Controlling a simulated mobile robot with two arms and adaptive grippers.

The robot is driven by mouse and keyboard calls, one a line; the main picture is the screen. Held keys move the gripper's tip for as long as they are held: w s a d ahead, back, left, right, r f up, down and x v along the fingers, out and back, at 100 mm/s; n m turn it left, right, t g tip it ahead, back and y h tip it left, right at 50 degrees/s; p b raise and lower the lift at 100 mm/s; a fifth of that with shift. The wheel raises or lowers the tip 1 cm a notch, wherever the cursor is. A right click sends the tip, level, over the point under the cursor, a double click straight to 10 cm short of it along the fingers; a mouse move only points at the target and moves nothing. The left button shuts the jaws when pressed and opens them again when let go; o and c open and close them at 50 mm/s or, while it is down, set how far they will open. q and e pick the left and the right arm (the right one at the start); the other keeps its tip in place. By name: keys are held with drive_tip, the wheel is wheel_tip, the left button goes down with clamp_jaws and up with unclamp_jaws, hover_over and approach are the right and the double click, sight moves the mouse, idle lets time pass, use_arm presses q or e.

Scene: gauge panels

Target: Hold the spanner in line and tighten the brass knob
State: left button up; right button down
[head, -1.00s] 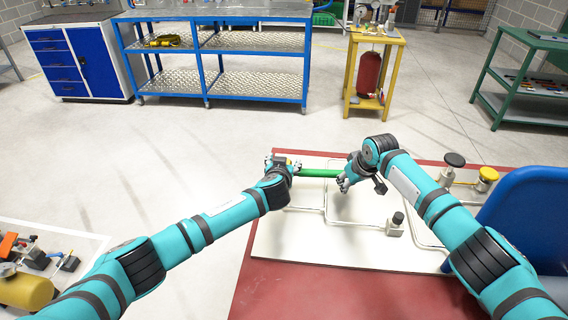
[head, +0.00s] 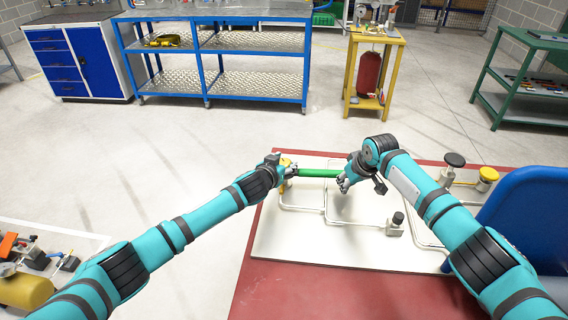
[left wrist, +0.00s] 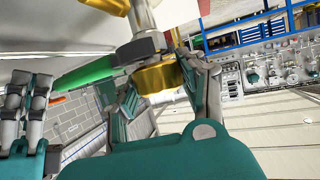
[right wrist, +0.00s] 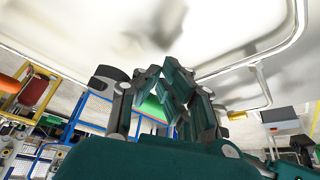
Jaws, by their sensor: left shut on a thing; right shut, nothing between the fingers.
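The brass knob (left wrist: 158,78) is between the fingers of my left gripper (left wrist: 165,90), which is shut on it; in the head view my left gripper (head: 286,168) is at the panel's far left corner. The spanner's grey head (left wrist: 140,46) sits right beside the knob on the pipe fitting. Its green handle (head: 320,173) runs right from there. My right gripper (head: 345,181) is shut and empty at the handle's right end; I cannot tell whether it touches.
The white panel (head: 290,240) carries thin pipes, a small black-knobbed valve (head: 397,221), and black (head: 454,160) and yellow (head: 488,175) knobs at right. A blue curved object (head: 525,215) stands at the right edge.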

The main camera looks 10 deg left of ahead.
use_arm(q)
drive_tip(key=o, duration=1.2)
drive_tip(key=shift+s, duration=0.1)
drive_tip(key=v, duration=1.2)
